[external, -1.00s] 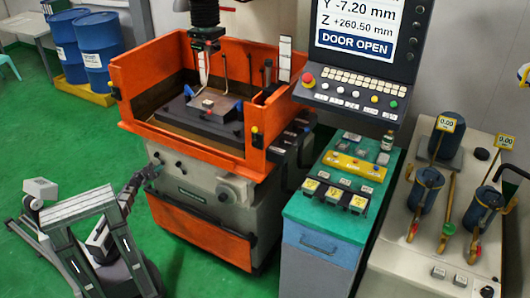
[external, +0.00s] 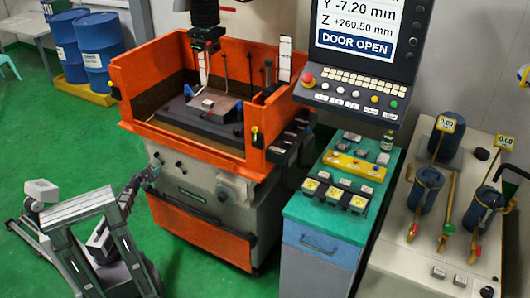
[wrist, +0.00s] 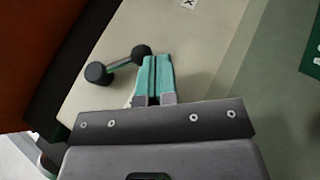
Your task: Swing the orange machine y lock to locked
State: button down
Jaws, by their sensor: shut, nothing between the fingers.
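The orange machine (external: 190,155) stands in the middle of the external view, with a pale front below its orange tub. In the wrist view, a small lever with two dark round knobs (wrist: 97,73) sits on the pale panel. I cannot read which lock it is. My gripper (wrist: 157,62) has teal fingers, closed together and empty, just right of the lever's upper knob. Whether they touch it is unclear. In the external view my gripper (external: 150,172) is at the left end of the machine's front, small and dark.
A small label (wrist: 189,3) with a dark mark is on the panel. The orange tub edge fills the wrist view's left. A teal-topped cabinet (external: 310,240) stands right of the machine. Blue barrels (external: 97,50) stand at the back left.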

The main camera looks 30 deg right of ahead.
jog(key=w+a+f+b, duration=0.3)
jog(key=a+f+b, duration=0.4)
jog(key=a+f, duration=0.1)
jog(key=shift+w+f, duration=0.2)
jog(key=shift+f, duration=0.15)
